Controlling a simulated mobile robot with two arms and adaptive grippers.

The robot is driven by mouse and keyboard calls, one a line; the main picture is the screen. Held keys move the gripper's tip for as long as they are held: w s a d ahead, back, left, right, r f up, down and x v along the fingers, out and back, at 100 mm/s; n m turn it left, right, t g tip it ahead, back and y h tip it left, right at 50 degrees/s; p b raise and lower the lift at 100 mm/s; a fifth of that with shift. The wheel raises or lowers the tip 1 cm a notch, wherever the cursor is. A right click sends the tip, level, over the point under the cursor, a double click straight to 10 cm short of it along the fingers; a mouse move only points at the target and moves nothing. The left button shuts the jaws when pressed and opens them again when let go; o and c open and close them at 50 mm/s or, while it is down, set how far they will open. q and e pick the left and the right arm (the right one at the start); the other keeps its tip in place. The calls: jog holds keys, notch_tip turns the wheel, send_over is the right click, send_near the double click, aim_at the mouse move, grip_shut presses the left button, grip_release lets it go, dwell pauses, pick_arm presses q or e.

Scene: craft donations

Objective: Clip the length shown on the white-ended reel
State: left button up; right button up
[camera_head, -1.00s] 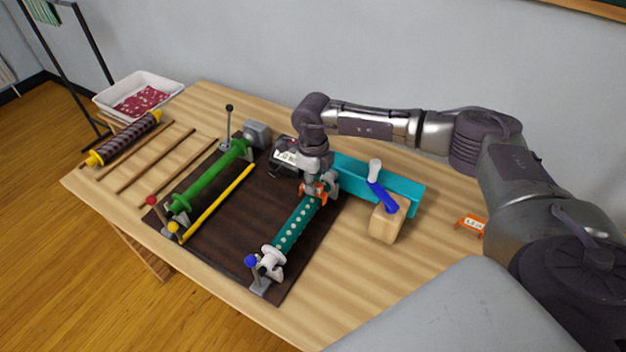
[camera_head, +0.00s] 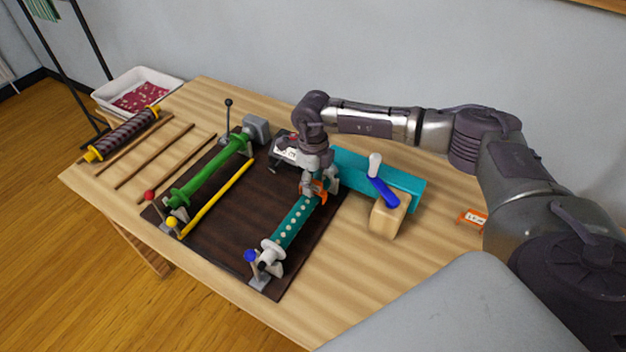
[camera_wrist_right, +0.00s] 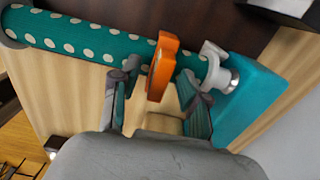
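The white-ended reel carries a teal roll with pale dots (camera_head: 296,220) across the right part of the dark board. Its near white end (camera_head: 270,252) has a blue knob, and its far white end (camera_wrist_right: 212,68) shows in the right wrist view. An orange clip (camera_wrist_right: 162,68) sits across the teal roll near that far end. My right gripper (camera_head: 318,188) is over the far end of the roll. In the right wrist view its fingers (camera_wrist_right: 158,92) stand apart, with space around the clip between them. My left gripper is out of view.
A green reel (camera_head: 212,172) and yellow bar (camera_head: 217,198) lie left on the dark board (camera_head: 228,230). A black device with a white label (camera_head: 286,154) stands behind. A teal box (camera_head: 352,167), wooden block with blue lever (camera_head: 388,217) and orange-edged card (camera_head: 472,217) are right.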

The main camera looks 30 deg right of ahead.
notch_tip(320, 180, up, 12)
dwell(0.6)
dwell(0.5)
